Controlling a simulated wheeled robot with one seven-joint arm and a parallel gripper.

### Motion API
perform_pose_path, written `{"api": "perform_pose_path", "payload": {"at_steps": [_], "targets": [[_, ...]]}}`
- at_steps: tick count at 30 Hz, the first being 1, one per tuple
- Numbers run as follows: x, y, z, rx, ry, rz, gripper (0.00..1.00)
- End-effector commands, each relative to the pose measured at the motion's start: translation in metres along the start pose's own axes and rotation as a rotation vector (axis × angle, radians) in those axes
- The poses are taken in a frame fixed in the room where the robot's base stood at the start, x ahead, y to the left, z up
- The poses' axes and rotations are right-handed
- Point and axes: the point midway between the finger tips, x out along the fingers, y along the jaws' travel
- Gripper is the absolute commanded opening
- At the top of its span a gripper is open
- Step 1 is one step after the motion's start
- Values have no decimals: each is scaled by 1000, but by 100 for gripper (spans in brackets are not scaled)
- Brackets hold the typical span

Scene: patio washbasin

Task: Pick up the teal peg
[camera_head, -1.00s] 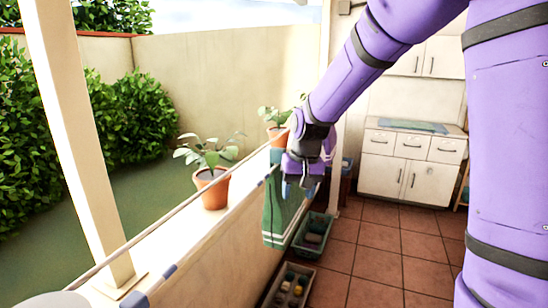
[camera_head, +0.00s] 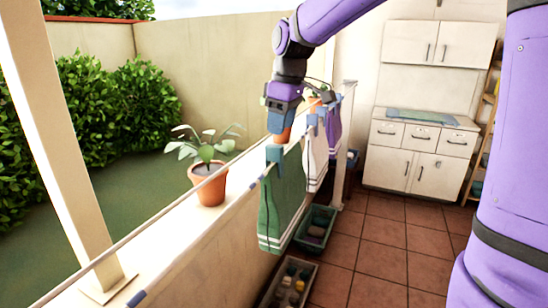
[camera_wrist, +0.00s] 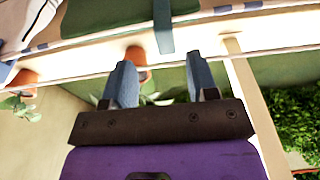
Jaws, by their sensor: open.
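The teal peg (camera_head: 274,154) sits on the clothesline at the top edge of a hanging green towel (camera_head: 281,205). In the wrist view the teal peg (camera_wrist: 163,24) stands out against the green cloth, just beyond the fingertips and roughly centred between them. My gripper (camera_head: 284,130) points down just above the peg in the head view and looks apart from it. In the wrist view my gripper (camera_wrist: 160,72) has its two blue-grey fingers spread wide, with nothing held between them.
A white towel (camera_head: 316,160) and a purple towel (camera_head: 334,125) hang further along the line, with other pegs. A potted plant (camera_head: 208,183) stands on the wall ledge left of the line. Crates (camera_head: 314,230) sit on the tiled floor below. White cabinets (camera_head: 415,158) stand at the back.

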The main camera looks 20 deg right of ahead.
Motion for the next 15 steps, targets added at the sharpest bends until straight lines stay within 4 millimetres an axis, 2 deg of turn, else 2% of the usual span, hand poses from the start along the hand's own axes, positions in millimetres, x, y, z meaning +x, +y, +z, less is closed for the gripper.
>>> {"api": "perform_pose_path", "payload": {"at_steps": [8, 15], "targets": [[20, -1, -1, 0, 0, 0, 53], [53, -6, -6, 1, -1, -1, 53]]}}
